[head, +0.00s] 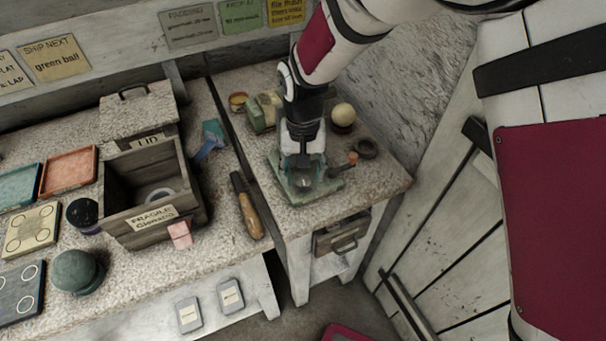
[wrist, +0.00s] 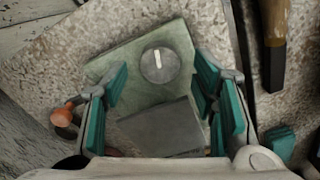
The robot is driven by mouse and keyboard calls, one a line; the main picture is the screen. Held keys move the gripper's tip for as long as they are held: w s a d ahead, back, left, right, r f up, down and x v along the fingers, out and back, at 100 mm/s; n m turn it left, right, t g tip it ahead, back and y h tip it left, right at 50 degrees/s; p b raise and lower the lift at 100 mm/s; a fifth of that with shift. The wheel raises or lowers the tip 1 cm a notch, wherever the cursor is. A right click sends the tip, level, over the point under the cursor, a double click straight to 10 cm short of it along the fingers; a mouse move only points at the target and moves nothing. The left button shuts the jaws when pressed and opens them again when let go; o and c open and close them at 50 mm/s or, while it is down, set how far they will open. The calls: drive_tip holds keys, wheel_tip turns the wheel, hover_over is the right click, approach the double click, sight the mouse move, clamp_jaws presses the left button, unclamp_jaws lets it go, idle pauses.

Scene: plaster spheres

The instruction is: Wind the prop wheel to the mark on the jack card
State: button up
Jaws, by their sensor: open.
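A greenish slab (wrist: 112,66) lies on the speckled bench under my gripper; it also shows in the head view (head: 325,185). On it is a round grey dial-like wheel (wrist: 158,66) with a white line pointing roughly up in the wrist view. A dark grey square plate (wrist: 165,130) lies nearer my palm. My gripper (head: 305,178) is above the slab, and its teal pads stand apart on either side of the wheel; contact cannot be told. An orange knob (wrist: 62,115) on a pale stem is left of the fingers. A green wall card (head: 240,12) is too blurred to read fully.
A wooden-handled tool (head: 248,206) lies left of the slab. A pale ball (head: 343,114) and a dark ring (head: 364,148) lie near it. An open crate (head: 190,197) and trays stand further left. A plank wall (head: 445,230) is at the right.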

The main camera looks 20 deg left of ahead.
sight(303, 178)
wheel_tip(303, 178, up, 10)
drive_tip(key=shift+r, duration=0.2)
